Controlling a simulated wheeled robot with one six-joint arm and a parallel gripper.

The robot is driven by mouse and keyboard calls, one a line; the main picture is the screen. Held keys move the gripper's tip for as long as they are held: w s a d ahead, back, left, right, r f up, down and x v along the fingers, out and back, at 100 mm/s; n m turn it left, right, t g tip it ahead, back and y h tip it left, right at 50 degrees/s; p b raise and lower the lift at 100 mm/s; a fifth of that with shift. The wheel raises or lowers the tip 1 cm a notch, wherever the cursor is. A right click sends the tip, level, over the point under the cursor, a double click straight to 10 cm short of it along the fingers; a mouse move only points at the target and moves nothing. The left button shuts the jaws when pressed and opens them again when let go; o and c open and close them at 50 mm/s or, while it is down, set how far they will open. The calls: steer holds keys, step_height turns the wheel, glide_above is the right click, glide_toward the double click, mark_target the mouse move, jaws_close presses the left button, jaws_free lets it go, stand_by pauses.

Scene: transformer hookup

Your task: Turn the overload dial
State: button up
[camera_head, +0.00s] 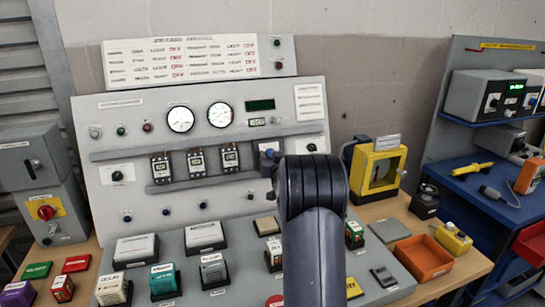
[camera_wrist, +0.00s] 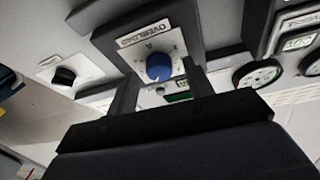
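The overload dial (camera_wrist: 159,66) is a round blue knob on a white plate labelled OVERLOAD in the wrist view, where lettering appears upside down. My gripper (camera_wrist: 162,76) is open, with one dark finger on each side of the knob and visible gaps between. I cannot tell whether the fingertips reach past the knob's face. In the head view, the dial's white plate (camera_head: 268,146) shows on the upright grey panel just left of my arm. My arm hides most of the gripper there.
The grey panel (camera_head: 120,210) also carries two round gauges (camera_head: 180,119), several breakers (camera_head: 195,161) and a black knob (camera_head: 117,175) at left. Several blocks crowd the sloped desk below. A yellow-framed box (camera_head: 379,168) and an orange tray (camera_head: 424,258) stand right of my arm.

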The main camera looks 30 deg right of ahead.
steer(key=c, duration=0.9)
steer(key=shift+c, duration=0.2)
steer(key=shift+f+n, duration=0.1)
steer(key=shift+n, duration=0.2)
steer(key=n+y+p, duration=0.1)
steer(key=n+y, duration=0.1)
steer(key=n, duration=0.4)
steer(key=n+y+p, duration=0.1)
steer(key=n+y, duration=0.2)
steer(key=n, duration=0.3)
steer(key=d+n+g+y+p, duration=0.1)
steer(key=n+y+p, duration=0.1)
steer(key=n, duration=0.4)
steer(key=shift+s+r+n, duration=0.1)
steer(key=shift+r+n, duration=0.15)
steer(key=shift+n, duration=0.15)
steer(key=o, duration=1)
steer(key=shift+c, duration=0.2)
